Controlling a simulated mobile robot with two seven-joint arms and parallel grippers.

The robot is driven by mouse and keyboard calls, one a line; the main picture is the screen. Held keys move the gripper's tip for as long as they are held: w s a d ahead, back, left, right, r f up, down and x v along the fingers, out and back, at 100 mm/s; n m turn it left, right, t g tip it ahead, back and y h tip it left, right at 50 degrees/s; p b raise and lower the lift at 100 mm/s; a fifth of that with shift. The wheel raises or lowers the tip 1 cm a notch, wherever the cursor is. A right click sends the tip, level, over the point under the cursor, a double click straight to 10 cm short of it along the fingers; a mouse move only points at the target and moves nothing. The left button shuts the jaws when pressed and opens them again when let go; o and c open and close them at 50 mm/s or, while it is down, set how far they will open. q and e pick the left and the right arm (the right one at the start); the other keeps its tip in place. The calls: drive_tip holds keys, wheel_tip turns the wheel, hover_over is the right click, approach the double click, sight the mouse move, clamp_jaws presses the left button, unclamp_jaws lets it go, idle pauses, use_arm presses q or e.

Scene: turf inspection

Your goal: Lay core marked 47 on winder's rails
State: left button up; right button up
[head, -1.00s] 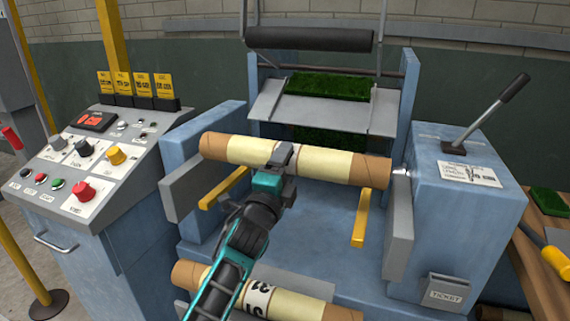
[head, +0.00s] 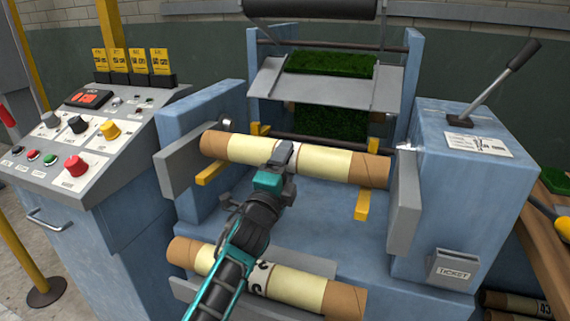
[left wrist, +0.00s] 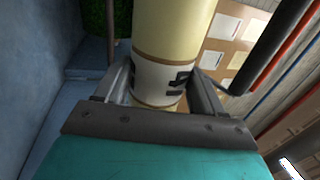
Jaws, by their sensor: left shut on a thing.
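A cardboard core (head: 232,148) with a cream wrap and bare brown ends lies level across the winder's two yellow rails (head: 362,203) in the head view. I cannot tell whether it touches them or hangs just above. My left gripper (head: 283,155) is shut around its middle. In the left wrist view the core (left wrist: 172,30) passes between the fingers, and its dark marking is partly hidden and unreadable. A second core (head: 310,286) lies low at the winder's front, its marking partly covered by my left arm. My right gripper is not in view.
Grey side plates (head: 404,205) flank the rails. A control console (head: 75,150) stands left. A lever box (head: 465,190) with a ticket holder (head: 452,268) stands right. A black roller (head: 310,8) hangs above, and green turf (head: 330,63) lies behind. More cores (head: 515,303) lie low at right.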

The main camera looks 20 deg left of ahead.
use_arm(q)
drive_tip(key=o, duration=1.5)
drive_tip(key=shift+f, duration=0.1)
drive_tip(key=v, duration=1.3)
